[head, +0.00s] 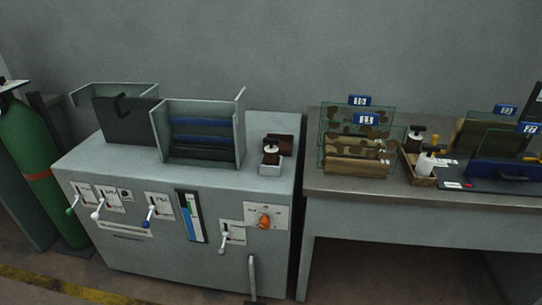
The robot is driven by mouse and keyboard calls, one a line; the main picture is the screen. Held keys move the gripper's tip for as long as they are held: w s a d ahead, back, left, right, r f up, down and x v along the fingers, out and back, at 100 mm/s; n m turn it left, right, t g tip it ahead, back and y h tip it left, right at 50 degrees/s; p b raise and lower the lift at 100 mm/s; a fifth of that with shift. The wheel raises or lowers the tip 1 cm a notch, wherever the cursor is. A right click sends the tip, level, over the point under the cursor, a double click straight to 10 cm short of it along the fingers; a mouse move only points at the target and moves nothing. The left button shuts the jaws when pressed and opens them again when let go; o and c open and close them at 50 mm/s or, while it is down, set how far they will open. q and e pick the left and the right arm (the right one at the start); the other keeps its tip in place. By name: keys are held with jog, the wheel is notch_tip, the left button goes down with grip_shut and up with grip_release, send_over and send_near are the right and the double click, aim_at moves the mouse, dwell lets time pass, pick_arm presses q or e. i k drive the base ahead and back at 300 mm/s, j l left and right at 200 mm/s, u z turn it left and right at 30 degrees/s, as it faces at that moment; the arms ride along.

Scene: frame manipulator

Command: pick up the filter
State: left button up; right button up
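I cannot tell for certain which thing is the filter. In the head view, a dark flat panel with a black hooked handle (125,121) stands upright in a light grey open frame on the left of the grey cabinet (90,155). Beside it, a second grey frame (240,130) holds dark panels with blue bands (203,140). Clear panels with blue number tags (366,118) stand on the table to the right, with camouflage-patterned pieces (358,148) behind or between them. Neither of my grippers is in view.
A green gas cylinder (35,160) stands left of the cabinet. Levers and an orange knob (264,221) stick out from its front. Small dark-topped items (270,154) sit at its right end. A wooden tray (420,173) with small bottles is on the table (400,205). A narrow gap separates cabinet and table.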

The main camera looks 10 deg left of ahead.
aim_at(271, 151)
jog(key=i+j+z, duration=0.15)
jog(key=j, duration=0.4)
jog(key=i+j+z, duration=0.1)
jog(key=j, duration=0.5)
jog(key=i+j+z, duration=0.15)
jog(key=j, duration=0.4)
jog(key=i+j+z, duration=0.15)
jog(key=j, duration=0.45)
